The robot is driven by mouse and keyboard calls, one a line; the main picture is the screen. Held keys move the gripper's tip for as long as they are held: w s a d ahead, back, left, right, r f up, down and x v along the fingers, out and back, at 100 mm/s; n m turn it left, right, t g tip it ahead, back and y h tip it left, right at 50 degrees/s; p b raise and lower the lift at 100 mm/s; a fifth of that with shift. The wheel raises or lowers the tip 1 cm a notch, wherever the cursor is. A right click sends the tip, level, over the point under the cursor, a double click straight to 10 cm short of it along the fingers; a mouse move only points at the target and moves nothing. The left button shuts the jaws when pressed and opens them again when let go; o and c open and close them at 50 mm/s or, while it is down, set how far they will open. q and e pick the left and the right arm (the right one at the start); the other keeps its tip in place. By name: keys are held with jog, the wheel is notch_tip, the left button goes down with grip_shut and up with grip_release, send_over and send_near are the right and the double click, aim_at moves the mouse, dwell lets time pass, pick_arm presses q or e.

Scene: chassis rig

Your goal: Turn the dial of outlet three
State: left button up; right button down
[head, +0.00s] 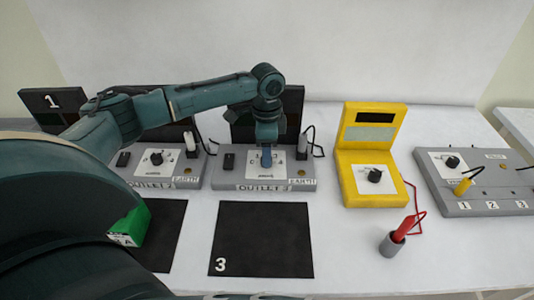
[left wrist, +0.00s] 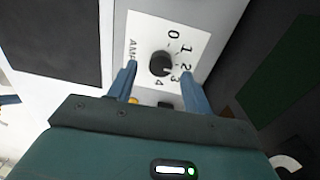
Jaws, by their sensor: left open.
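Outlet three (head: 225,178) is a grey box in the middle of the head view, behind the black mat marked 3. Its dial (left wrist: 160,64) is a round black knob on a white plate (left wrist: 143,30) with the numbers 0 to 4, seen in the left wrist view. My left gripper (head: 266,160) points down over this plate and hides the dial in the head view. In the left wrist view its two blue fingers (left wrist: 158,68) are open, one on each side of the dial. I see no contact; whether the fingertips reach down beside the knob is unclear. My right gripper is not in view.
Outlet two (head: 195,181) stands close on the left, under my arm. A yellow meter (head: 350,198) stands to the right, with a red probe in a grey holder (head: 391,246) in front. A grey box (head: 436,184) with a dial is farther right. The black mat (head: 262,240) is bare.

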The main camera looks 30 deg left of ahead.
pick_arm(q)
jog(key=shift+f, duration=1.2)
jog(key=shift+c, duration=0.5)
jog(key=c, duration=0.9)
jog(key=shift+o, duration=0.2)
jog(key=shift+r+n+p, duration=0.2)
jog(key=shift+n+p, duration=1)
jog(key=shift+p, duration=0.25)
jog(key=n, duration=0.3)
jog(key=shift+f+n+p, duration=0.15)
jog(key=shift+n+p, duration=0.15)
jog(key=shift+p, duration=0.05)
jog(key=n, duration=0.5)
jog(key=shift+a+n+t, duration=0.15)
jog(key=shift+n+t, duration=0.15)
jog(key=shift+n, duration=2.1)
